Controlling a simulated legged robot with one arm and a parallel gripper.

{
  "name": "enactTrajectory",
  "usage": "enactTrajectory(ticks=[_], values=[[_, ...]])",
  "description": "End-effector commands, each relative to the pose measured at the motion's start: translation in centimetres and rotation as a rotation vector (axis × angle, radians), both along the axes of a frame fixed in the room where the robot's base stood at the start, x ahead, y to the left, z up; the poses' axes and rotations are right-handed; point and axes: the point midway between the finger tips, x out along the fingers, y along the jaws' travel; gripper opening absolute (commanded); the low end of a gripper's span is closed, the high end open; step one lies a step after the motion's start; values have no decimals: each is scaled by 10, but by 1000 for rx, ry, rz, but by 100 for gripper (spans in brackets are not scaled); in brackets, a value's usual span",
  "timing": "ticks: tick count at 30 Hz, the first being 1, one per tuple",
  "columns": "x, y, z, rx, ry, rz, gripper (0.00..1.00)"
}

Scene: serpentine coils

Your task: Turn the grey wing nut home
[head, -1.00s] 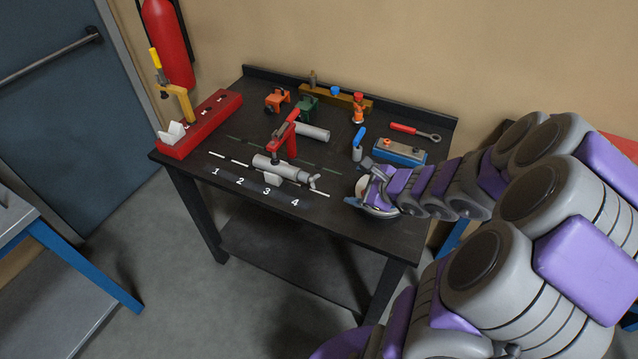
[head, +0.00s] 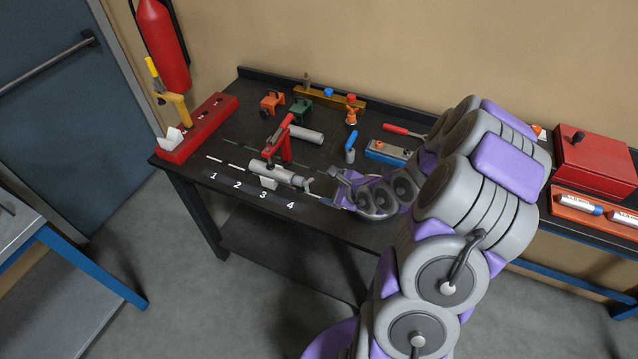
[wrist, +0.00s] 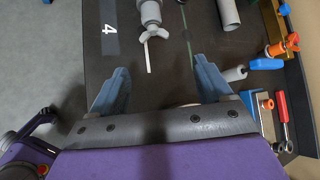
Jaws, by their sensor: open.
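The grey wing nut (head: 308,183) sits at the right end of a grey cylindrical body (head: 274,171) on the dark bench. In the wrist view the wing nut (wrist: 154,33) shows its two wings, with a thin pale rod (wrist: 149,58) sticking out towards me. My gripper (wrist: 160,68) is open and empty, with one blue-grey finger on each side of the rod's line. The wing nut lies just beyond the fingertips, apart from them. In the head view my gripper (head: 332,184) is just right of the wing nut, and my arm hides part of the bench.
A red-handled clamp (head: 280,138) rises by the cylindrical body. A loose grey tube (head: 305,134) lies behind it. A blue-handled piece (head: 351,147) and a blue block (head: 388,152) stand near my arm. The numbered strip (head: 250,191) along the front is clear.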

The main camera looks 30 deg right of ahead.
Motion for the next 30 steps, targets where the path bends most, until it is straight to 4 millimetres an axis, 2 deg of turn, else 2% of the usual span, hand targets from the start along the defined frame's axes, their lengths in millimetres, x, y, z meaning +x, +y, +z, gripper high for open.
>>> enactTrajectory(ticks=[4,12,17,26,30], values=[[22,10,-20,-5,2,5,79],[53,8,-44,4,0,1,79],[60,8,-51,6,1,1,79],[63,15,-50,-1,-1,0,79],[63,15,-50,-1,-1,0,68]])
